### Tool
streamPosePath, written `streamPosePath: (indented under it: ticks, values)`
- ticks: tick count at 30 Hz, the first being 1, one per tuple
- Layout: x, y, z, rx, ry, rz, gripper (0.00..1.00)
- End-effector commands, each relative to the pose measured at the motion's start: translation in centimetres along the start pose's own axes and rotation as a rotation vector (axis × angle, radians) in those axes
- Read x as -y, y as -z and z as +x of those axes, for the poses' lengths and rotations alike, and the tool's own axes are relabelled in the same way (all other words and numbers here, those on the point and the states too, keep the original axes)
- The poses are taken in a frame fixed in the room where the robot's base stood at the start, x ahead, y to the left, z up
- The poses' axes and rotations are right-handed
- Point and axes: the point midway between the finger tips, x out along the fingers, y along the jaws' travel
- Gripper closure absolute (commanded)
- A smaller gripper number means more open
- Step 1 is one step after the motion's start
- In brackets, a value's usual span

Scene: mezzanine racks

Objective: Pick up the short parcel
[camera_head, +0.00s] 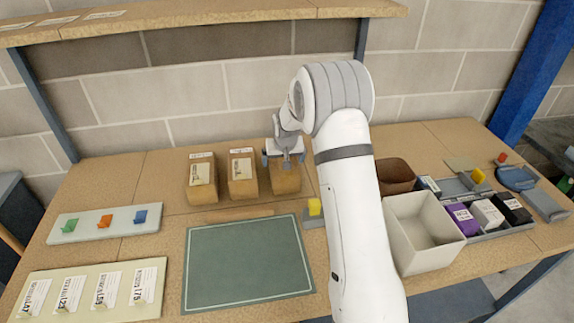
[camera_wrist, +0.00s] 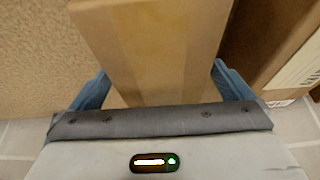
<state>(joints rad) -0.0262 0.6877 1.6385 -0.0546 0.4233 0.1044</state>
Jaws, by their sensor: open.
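Three brown parcels stand side by side on the bench in the head view: a left one (camera_head: 202,183), a middle one (camera_head: 242,177) and a right one (camera_head: 286,182). The left and middle ones carry white labels. My gripper (camera_head: 285,159) is over the right parcel, hiding its top, so I cannot compare its height well. In the wrist view my gripper (camera_wrist: 161,88) is open, with a blue finger on each side of this parcel (camera_wrist: 155,45). Small gaps seem to show; contact is unclear. The labelled middle parcel (camera_wrist: 265,45) is close beside it.
A green mat (camera_head: 245,265) lies in front of the parcels. A pale open bin (camera_head: 425,235) and a brown container (camera_head: 394,174) stand right of my arm. Small boxes sit in a tray farther right. A shelf (camera_head: 190,14) overhangs at the upper left.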

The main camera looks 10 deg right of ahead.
Motion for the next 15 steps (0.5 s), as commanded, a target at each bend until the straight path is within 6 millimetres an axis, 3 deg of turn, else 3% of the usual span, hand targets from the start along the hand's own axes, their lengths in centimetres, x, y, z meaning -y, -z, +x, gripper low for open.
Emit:
streamPosePath:
  ticks: [6, 15]
  values:
    - [0.0, -0.1, 2.2, 0.002, -0.001, -0.001, 0.00]
    - [0.0, -0.1, 2.5, 0.000, 0.000, 0.000, 0.02]
